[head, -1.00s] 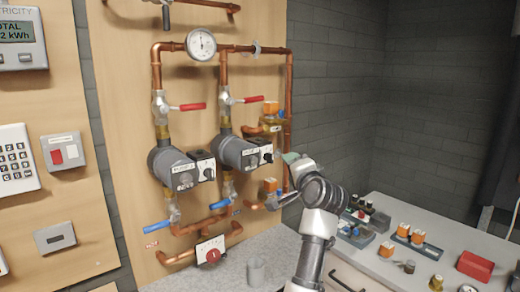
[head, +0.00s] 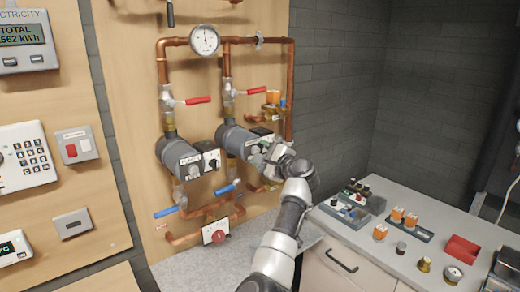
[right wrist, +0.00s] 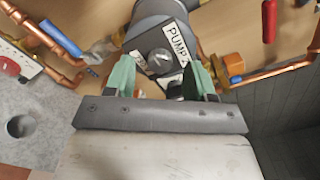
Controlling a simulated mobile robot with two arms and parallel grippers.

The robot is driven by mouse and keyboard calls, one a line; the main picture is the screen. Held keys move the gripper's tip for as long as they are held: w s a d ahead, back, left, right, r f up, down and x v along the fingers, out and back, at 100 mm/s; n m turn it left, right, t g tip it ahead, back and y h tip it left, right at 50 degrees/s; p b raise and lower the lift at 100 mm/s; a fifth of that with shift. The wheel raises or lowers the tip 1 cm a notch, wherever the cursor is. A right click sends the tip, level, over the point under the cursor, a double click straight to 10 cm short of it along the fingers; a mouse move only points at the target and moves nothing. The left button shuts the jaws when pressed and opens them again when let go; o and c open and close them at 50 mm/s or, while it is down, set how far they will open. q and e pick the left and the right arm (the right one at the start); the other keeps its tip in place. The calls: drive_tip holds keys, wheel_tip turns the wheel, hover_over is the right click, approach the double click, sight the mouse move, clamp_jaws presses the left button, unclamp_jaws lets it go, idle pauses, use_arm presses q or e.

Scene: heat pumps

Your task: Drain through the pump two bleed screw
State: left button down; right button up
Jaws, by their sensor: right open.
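Pump two (head: 232,138) is the grey cylinder on the right-hand copper pipe branch, and my right gripper (head: 268,154) is at its front face, partly covering it. In the right wrist view the pump (right wrist: 150,14) shows its "PUMP 2" label (right wrist: 178,42), a round grey screw-like disc (right wrist: 160,57) on the face, and a dark knob (right wrist: 176,88) lower down. My right gripper's green fingers (right wrist: 162,80) are open, one on each side of the lower face. Nothing is held. Contact cannot be told. My left gripper is out of view.
Pump one (head: 180,155) is just left. Red levers (head: 198,100) sit above the pumps and blue levers (head: 226,189) below. A grey cup (right wrist: 20,126) stands on the worktop. The right counter (head: 420,262) holds trays and small parts.

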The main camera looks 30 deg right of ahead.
drive_tip(key=shift+w, duration=0.55)
drive_tip(key=c, duration=0.9)
drive_tip(key=shift+c, duration=0.2)
drive_tip(key=shift+f, duration=0.1)
